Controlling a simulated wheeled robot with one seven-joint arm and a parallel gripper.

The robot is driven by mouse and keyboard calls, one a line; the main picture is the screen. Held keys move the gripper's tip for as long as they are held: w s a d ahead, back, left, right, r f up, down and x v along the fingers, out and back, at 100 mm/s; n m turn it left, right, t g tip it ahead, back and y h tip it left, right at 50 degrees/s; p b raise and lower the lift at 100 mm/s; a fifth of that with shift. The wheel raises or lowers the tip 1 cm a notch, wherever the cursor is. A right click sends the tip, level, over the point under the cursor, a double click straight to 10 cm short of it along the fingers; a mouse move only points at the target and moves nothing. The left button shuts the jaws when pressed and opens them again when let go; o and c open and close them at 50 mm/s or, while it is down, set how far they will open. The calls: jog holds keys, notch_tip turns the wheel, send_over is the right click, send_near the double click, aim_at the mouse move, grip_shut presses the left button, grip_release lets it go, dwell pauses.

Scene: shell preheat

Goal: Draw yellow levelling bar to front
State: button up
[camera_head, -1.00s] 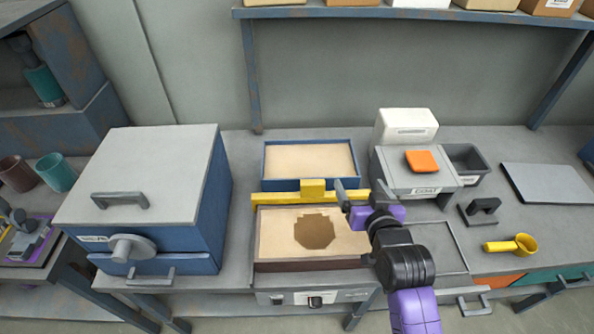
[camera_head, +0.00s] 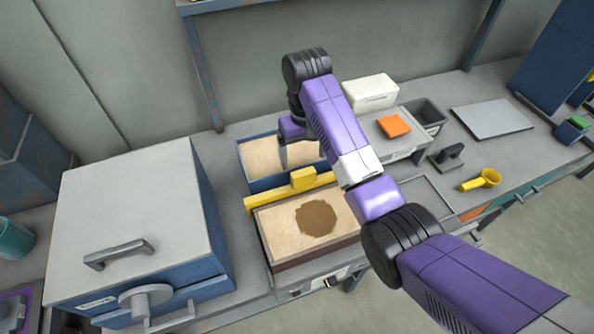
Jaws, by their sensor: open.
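The yellow levelling bar (camera_head: 268,195) lies across the back edge of the sand-filled box (camera_head: 275,232), with a raised yellow block at its middle. The sand in this box has a dark rounded patch. Behind the bar is a blue-walled tray (camera_head: 250,185) of pale sand. My gripper (camera_head: 283,150) is above that blue tray, behind the bar and apart from it. It is open and empty; my forearm hides part of it and the right end of the bar.
A blue cabinet with a grey lid (camera_head: 125,205) stands close on the left. To the right are an orange block (camera_head: 394,126), a dark bin (camera_head: 425,115), a black-handled tool (camera_head: 447,157) and a yellow scoop (camera_head: 482,180). A shelf post (camera_head: 203,75) rises behind.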

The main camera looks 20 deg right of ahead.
aim_at(303, 172)
jog(key=shift+s+f+p, duration=0.15)
jog(key=shift+f+p, duration=0.35)
jog(key=shift+f, duration=3.4)
grip_shut()
